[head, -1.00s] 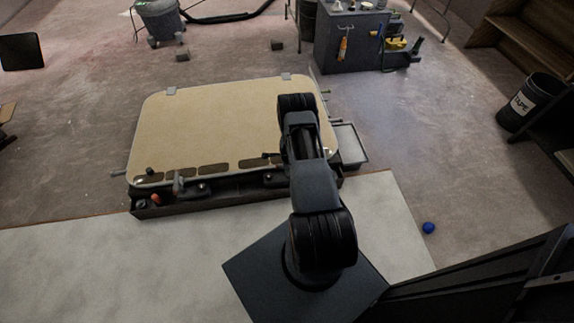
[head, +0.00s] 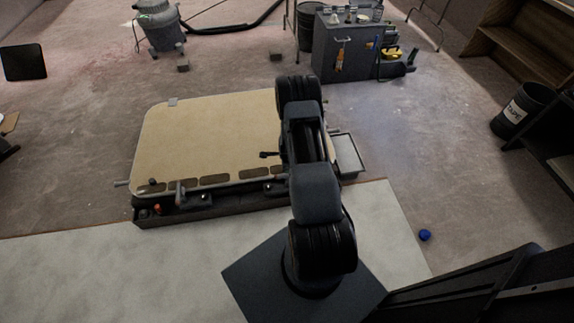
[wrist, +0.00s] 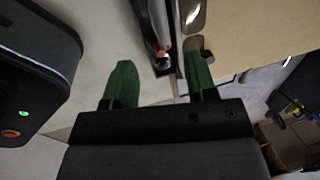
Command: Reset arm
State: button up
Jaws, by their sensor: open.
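My gripper (wrist: 160,85) shows in the wrist view with two green fingers spread apart and nothing between them. Beyond the fingers lie the dark edge tray and the corner of a tan panel (wrist: 245,30). In the head view my arm reaches away from its base over the right side of the tan panel (head: 210,140). My gripper is hidden behind the arm there. The panel lies flat, with clamps and handles along its near edge.
A grey tray (head: 346,152) sits at the panel's right side. A blue object (head: 425,235) lies on the floor to the right. A grey workbench (head: 345,52) and a vacuum (head: 158,25) stand behind.

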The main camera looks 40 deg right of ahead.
dwell(0.5)
jog(key=s+a+r+n+g+y+p, duration=0.1)
jog(key=s+a+r+n+g+y, duration=0.15)
jog(key=s+a+r+n, duration=0.45)
jog(key=s+a+r+n+t+p, duration=0.1)
jog(key=s+a+r+n+p, duration=0.2)
jog(key=r, duration=1.6)
jog(key=s+a+r+n+t+h+p, duration=0.1)
jog(key=a+r+n+p, duration=0.6)
jog(key=r, duration=1.2)
jog(key=s+a+r+n+t+p, duration=0.2)
jog(key=s+a+r+n+p, duration=0.2)
jog(key=r+p, duration=0.7)
notch_tip(320, 180, up, 8)
jog(key=a+n, duration=0.1)
jog(key=n, duration=0.1)
jog(key=shift+s+n+p, duration=0.3)
jog(key=shift+s, duration=0.05)
jog(key=shift+h, duration=0.25)
